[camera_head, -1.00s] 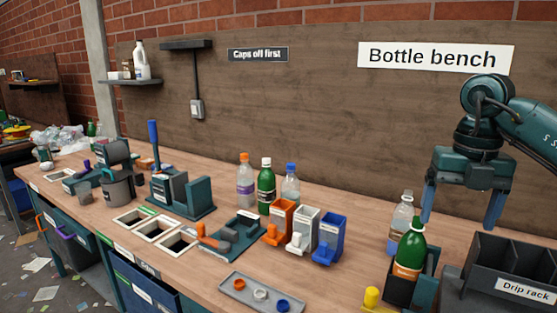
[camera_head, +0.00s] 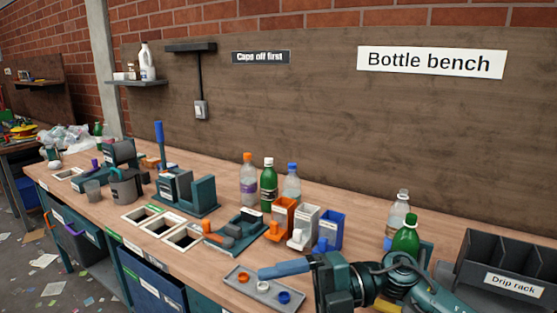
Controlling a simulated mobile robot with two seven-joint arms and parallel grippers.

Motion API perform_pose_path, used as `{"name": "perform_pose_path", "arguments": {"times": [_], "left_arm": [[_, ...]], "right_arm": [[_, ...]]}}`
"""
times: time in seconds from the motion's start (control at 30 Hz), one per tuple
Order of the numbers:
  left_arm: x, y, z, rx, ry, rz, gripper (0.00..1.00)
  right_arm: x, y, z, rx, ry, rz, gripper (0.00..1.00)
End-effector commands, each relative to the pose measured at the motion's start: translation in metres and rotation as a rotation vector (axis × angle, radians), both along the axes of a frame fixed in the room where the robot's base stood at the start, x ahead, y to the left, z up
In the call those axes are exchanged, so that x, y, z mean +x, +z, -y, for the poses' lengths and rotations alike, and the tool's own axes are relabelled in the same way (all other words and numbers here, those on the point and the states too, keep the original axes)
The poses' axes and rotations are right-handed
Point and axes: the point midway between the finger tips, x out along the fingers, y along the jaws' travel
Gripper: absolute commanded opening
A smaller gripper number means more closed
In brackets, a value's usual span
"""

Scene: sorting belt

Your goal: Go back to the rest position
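My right gripper (camera_head: 288,270) is low at the bottom of the head view, with its arm (camera_head: 430,295) coming in from the lower right. It points left. One blue finger shows at the far edge of its palm, above the grey cap tray; the other finger is hidden or below the frame. Nothing shows held by it. My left gripper is not in view.
The grey tray (camera_head: 236,277) holds orange, white and blue caps. A green bottle (camera_head: 406,236) and a clear bottle (camera_head: 397,214) stand behind my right arm. The drip rack (camera_head: 510,262) is at the right. Several bottles and coloured holders (camera_head: 328,232) stand mid-bench.

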Motion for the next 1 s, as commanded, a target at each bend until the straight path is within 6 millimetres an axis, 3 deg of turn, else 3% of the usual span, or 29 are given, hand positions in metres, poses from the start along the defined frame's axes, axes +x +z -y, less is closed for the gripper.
{"name": "perform_pose_path", "arguments": {"times": [0.1,0.23,0.37,0.47,0.57,0.7,0.83,1.0], "left_arm": [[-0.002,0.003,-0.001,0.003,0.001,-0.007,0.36],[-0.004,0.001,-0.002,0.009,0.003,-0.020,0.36],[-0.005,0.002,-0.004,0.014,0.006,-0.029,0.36],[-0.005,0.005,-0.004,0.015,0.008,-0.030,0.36],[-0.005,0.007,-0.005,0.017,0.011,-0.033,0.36],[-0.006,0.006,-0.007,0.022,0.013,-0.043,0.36],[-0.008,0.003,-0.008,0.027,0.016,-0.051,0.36],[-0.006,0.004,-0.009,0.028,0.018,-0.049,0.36]], "right_arm": [[-0.002,0.008,-0.013,0.264,-0.162,-0.170,0.85],[0.011,0.001,-0.003,0.479,-0.406,-0.379,0.85],[0.024,-0.033,0.025,0.607,-0.697,-0.619,0.85],[0.023,-0.077,0.053,0.642,-0.932,-0.821,0.85],[0.005,-0.133,0.082,0.618,-1.168,-1.035,0.85],[-0.044,-0.206,0.115,0.514,-1.434,-1.308,0.85],[-0.087,-0.246,0.131,0.415,-1.572,-1.477,0.85],[-0.114,-0.266,0.138,0.348,-1.639,-1.570,0.85]]}}
